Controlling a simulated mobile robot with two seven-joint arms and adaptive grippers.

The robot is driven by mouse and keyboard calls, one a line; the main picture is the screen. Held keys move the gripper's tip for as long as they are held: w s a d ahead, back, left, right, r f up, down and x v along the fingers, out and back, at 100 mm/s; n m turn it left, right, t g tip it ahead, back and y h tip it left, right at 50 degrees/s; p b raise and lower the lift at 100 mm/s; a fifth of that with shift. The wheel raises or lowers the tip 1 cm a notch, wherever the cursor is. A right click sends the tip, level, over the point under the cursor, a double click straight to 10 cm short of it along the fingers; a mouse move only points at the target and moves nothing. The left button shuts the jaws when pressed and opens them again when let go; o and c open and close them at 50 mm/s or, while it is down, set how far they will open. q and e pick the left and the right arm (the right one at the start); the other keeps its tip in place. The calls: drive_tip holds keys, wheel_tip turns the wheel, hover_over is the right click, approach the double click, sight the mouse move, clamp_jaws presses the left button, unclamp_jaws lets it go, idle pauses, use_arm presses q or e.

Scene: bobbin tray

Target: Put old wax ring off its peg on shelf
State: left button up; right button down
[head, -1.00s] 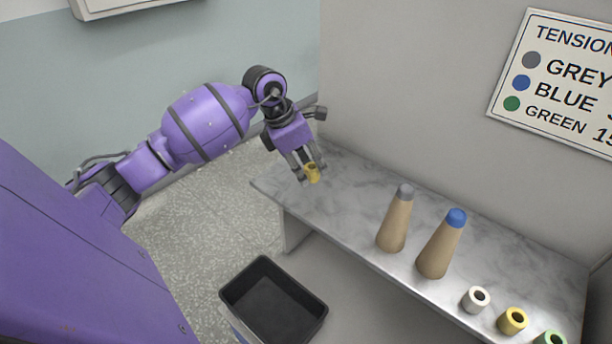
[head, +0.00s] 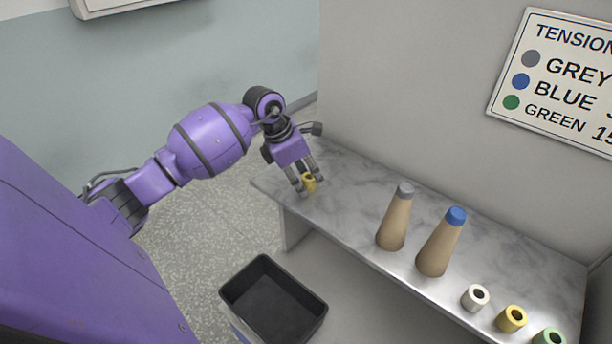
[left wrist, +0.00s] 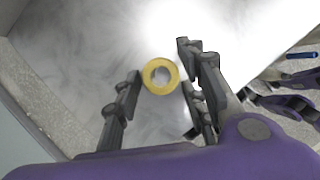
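The old wax ring is a short yellow ring (head: 309,182) at the far left end of the marble shelf (head: 350,195). In the left wrist view the ring (left wrist: 147,76) appears from above, with its hole facing the camera. My left gripper (head: 311,185) is over that end of the shelf, pointing down. Its fingers stand apart on both sides of the ring, with narrow gaps showing in the left wrist view (left wrist: 160,88). The ring looks to be resting on the shelf. I see no peg under it. My right gripper is not in the head view; purple and dark parts at the wrist view's right edge are unclear.
Two tan cones stand mid-shelf, one grey-tipped (head: 394,222) and one blue-tipped (head: 440,245). White (head: 475,298), yellow (head: 512,319) and green (head: 549,337) rings stand at the near right. A black bin (head: 273,301) is below. The shelf between gripper and cones is clear.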

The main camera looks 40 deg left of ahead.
use_arm(q)
drive_tip(key=shift+r, duration=0.1)
drive_tip(key=shift+r, duration=0.3)
drive_tip(key=v, duration=1.1)
drive_tip(key=shift+s+r, duration=0.2)
idle(0.6)
